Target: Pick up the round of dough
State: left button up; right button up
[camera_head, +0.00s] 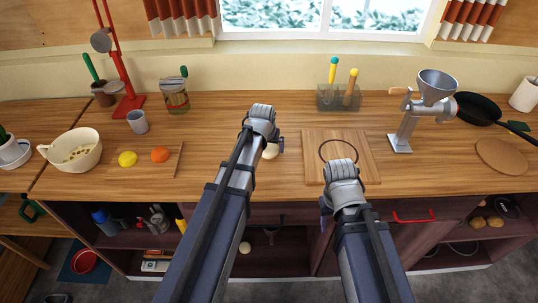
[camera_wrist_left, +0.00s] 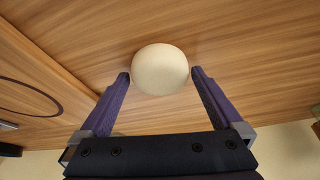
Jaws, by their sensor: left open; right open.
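The round of dough (camera_wrist_left: 160,69) is a smooth, pale cream ball on the wooden counter. In the left wrist view it sits between and just beyond the fingertips of my left gripper (camera_wrist_left: 160,76), which is open. In the head view the dough (camera_head: 271,152) is mostly hidden behind my left gripper (camera_head: 266,140). Whether the fingers touch the dough, I cannot tell. My right gripper (camera_head: 335,195) is open and empty, near the front edge of the wooden board.
A wooden board (camera_head: 313,142) with a dark ring marking lies right of the dough. A grinder (camera_head: 404,125) and a black pan (camera_head: 478,108) stand further right. A small board with a lemon (camera_head: 127,159) and an orange (camera_head: 160,155) lies left. The counter behind the dough is clear.

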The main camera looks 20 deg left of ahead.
aim_at(269, 152)
pick_arm(q)
jog(key=shift+r, duration=0.1)
jog(key=c, duration=1.1)
jog(key=shift+c, duration=0.2)
jog(key=shift+r+p, duration=0.15)
jog(key=shift+p, duration=0.15)
notch_tip(269, 152, up, 10)
jog(key=p, duration=0.9)
jog(key=shift+p, duration=0.35)
